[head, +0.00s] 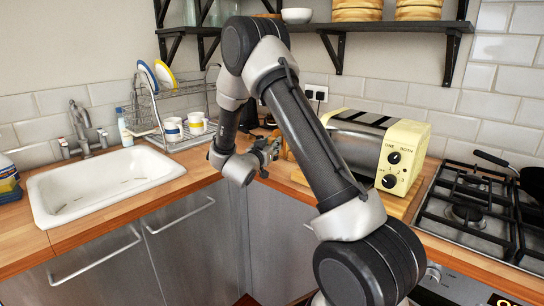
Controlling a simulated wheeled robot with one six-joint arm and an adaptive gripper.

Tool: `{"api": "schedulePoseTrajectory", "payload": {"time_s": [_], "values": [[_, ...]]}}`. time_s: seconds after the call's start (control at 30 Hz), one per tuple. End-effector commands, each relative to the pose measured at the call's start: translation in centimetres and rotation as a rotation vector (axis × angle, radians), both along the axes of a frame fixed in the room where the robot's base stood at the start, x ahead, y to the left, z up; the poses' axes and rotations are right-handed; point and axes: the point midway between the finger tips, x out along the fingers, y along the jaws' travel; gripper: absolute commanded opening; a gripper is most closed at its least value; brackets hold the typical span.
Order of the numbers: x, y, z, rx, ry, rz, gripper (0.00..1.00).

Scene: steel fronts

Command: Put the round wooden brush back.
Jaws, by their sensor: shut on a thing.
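My gripper (268,150) is at the back corner of the counter, between the dish rack and the toaster, with the fingers pointing right. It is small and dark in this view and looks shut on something. A small tan wooden shape shows just right of the fingers, partly behind my arm; it seems to be the round wooden brush, but its outline is unclear. I cannot tell whether it touches the counter. No other round brush is plainly visible.
A white sink (110,184) with a tap (80,130) is at left. A dish rack (180,140) holds cups and plates. A cream toaster (402,155) stands right of my arm, beside the gas hob (470,210). A shelf (370,28) hangs above. Counter left of the gripper is clear.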

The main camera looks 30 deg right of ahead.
Motion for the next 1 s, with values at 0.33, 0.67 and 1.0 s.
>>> {"api": "schedulePoseTrajectory", "payload": {"time_s": [0.33,0.67,1.0], "values": [[0.0,0.0,-3.9,0.0,0.0,0.001,0.0],[0.0,0.0,-4.2,0.0,0.001,0.001,0.34],[0.0,0.0,-4.1,0.0,0.001,0.001,0.48]]}}
